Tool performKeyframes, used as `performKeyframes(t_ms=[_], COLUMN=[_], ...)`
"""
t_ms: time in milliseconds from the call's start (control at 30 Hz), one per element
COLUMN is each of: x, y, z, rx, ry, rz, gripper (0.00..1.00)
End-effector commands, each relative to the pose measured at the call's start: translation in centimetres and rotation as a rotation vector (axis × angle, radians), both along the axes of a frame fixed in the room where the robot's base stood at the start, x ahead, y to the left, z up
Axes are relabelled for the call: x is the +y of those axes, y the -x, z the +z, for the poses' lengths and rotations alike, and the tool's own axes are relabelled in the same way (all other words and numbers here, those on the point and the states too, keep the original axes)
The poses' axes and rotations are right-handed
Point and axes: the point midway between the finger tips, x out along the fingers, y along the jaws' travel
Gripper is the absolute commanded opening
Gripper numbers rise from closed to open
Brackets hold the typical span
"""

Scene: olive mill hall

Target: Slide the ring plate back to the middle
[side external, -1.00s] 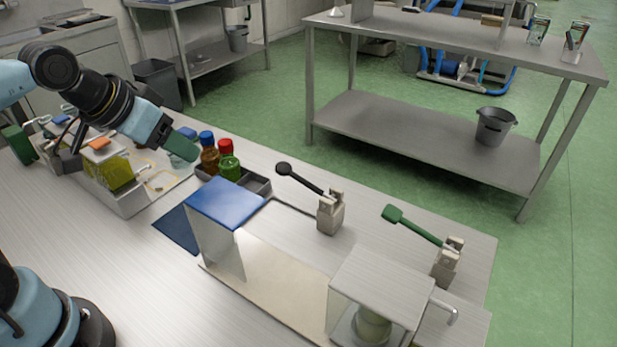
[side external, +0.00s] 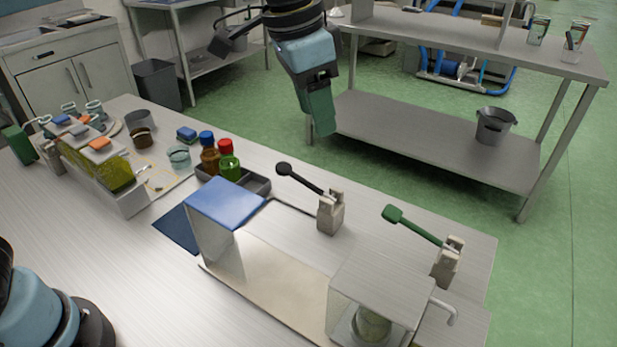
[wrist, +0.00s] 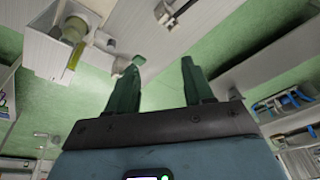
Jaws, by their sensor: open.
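I cannot make out a ring plate for certain. A pale beige strip (side external: 265,280) lies on the bench between a blue-topped stand (side external: 226,203) and a clear-sided box with a pale top (side external: 383,283). A greenish round jar (side external: 371,323) shows inside that box; what it stands on is partly hidden. My gripper (side external: 325,132) hangs above the far edge of the bench, away from all of these. In the wrist view its two green fingers (wrist: 160,72) are apart with nothing between them.
A black-knobbed lever (side external: 305,180) and a green-handled lever (side external: 415,225) stick up on the bench. Two capped bottles (side external: 219,160) stand in a grey tray. Bins and small items crowd the left end.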

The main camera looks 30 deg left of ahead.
Motion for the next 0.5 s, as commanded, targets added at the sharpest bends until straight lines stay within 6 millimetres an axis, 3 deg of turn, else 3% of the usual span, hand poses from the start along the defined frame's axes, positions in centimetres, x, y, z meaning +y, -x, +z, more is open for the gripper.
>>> performKeyframes(t_ms=[33, 200, 500], x=[-1.9, -7.4, -14.2], y=[-0.5, -1.0, -0.1], z=[-0.3, -1.8, -4.8], rx=[0.020, 0.086, 0.167], ry=[-0.014, -0.061, -0.126], rz=[-0.049, -0.191, -0.369], gripper=[0.52, 0.52, 0.52])
